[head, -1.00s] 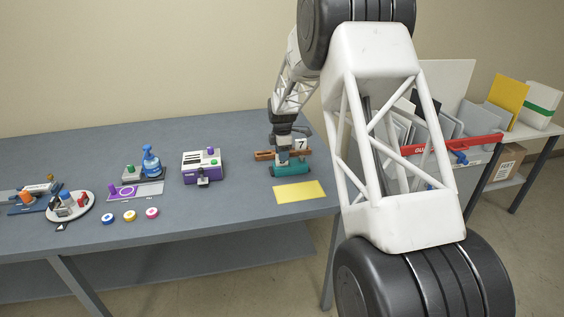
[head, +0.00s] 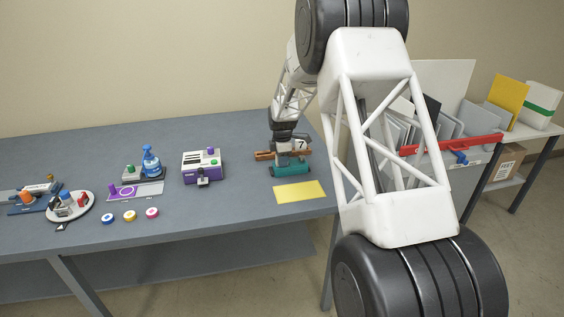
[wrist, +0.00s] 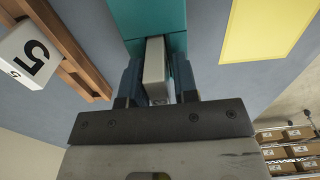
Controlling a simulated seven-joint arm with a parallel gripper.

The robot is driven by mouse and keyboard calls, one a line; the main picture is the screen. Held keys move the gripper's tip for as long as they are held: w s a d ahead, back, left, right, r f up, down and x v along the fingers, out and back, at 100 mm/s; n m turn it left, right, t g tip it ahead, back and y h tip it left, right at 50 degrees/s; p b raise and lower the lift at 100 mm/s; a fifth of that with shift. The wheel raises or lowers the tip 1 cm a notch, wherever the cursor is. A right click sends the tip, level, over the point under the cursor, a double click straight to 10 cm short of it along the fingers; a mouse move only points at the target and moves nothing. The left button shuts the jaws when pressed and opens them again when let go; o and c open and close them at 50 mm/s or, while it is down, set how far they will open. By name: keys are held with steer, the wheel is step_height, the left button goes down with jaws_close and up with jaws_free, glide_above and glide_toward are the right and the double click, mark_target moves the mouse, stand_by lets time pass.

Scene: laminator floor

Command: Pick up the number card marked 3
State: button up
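My gripper (wrist: 158,92) reaches down over a teal block (wrist: 205,15) on the bench. In the wrist view its two dark blue fingers stand apart on either side of a pale grey-white upright piece (wrist: 155,68) at the block. A narrow gap shows beside the right finger. The piece's marking is hidden, so I cannot tell whether it is the card marked 3. A white block (wrist: 24,52) marked 5 is by a brown wooden rack (wrist: 72,55) at the left. In the head view a white piece (head: 301,143) seems to read 7. The teal block also shows there (head: 291,170).
A yellow sheet (head: 300,191) lies in front of the teal block. A purple machine (head: 202,167), a blue bottle (head: 151,161) and small coloured discs (head: 130,216) stand farther left.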

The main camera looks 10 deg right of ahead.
jaws_close()
steer(key=shift+r, duration=0.15)
steer(key=shift+r, duration=0.5)
steer(key=shift+s+r, duration=0.15)
steer(key=shift+r, duration=0.45)
steer(key=shift+s+r, duration=0.15)
steer(key=shift+r, duration=0.45)
steer(key=s+r, duration=0.1)
steer(key=s, duration=1.4)
steer(key=shift+s+a+r, duration=0.15)
steer(key=shift+a, duration=0.25)
